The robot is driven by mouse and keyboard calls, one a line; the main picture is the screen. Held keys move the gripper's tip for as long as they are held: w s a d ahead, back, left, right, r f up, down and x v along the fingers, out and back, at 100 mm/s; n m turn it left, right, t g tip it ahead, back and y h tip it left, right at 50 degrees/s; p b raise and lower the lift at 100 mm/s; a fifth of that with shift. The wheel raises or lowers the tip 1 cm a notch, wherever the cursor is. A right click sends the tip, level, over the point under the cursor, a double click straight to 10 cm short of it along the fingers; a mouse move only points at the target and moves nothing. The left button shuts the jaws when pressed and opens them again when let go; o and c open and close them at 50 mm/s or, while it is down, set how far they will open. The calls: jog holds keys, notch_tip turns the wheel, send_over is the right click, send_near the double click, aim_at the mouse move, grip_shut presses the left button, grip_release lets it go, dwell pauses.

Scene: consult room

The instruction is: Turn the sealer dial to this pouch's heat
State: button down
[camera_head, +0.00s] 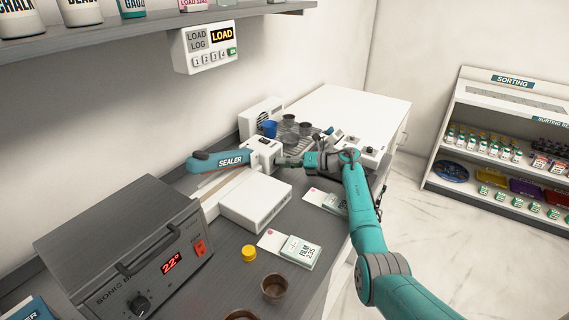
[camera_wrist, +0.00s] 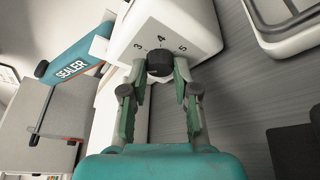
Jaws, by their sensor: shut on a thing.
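The sealer (camera_head: 218,161) lies on the counter, with a teal arm and a white dial box (camera_head: 262,148) at its end. In the wrist view, the black dial (camera_wrist: 160,62) sits on the white box face (camera_wrist: 190,25), with the numbers 3, 4 and 5 around it; 4 is just above it. My gripper (camera_wrist: 160,72) is shut on the dial, one green finger on each side. I cannot make out a pointer mark. In the head view my gripper (camera_head: 284,162) reaches the box from the right. A pouch (camera_head: 301,250) reading "FILM 235" lies on the counter; another pouch (camera_head: 335,203) is partly hidden by my arm.
A white box (camera_head: 256,203) stands before the sealer. An oven (camera_head: 125,255) reading 22° is at front left. A yellow cap (camera_head: 249,253) and brown cup (camera_head: 274,288) stand near the front.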

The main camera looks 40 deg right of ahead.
dwell(0.3)
jog(key=c, duration=0.9)
grip_release()
